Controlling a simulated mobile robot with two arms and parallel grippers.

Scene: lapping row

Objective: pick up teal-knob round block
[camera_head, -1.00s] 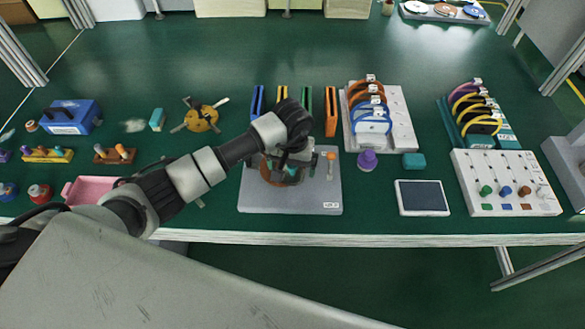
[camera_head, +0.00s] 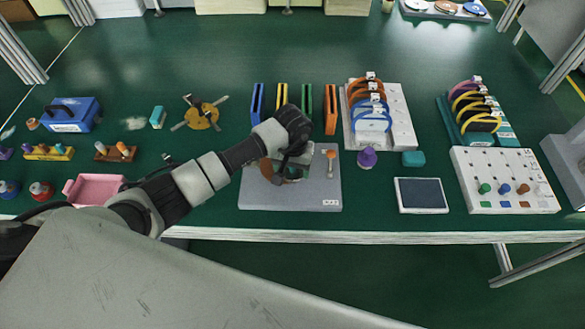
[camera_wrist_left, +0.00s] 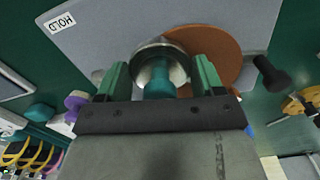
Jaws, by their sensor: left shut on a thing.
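The teal-knob round block (camera_wrist_left: 150,50) is a silvery round body with a teal knob, seen in the left wrist view. My left gripper (camera_wrist_left: 162,78) is shut on the teal knob, with one green finger on each side. In the head view my left gripper (camera_head: 291,168) is over the grey plate (camera_head: 310,197) and hides most of the block. A brown disc (camera_wrist_left: 215,48) on the plate lies behind and beside the block. I cannot tell whether the block touches the disc or is a little above it. My right gripper is not in view.
An orange-topped peg (camera_head: 331,156) stands on the plate's right part. A purple knobbed piece (camera_head: 367,159), a teal block (camera_head: 413,159) and a tablet (camera_head: 421,195) lie to the right. Several coloured upright slats stand behind. A pink tray (camera_head: 95,190) is at left.

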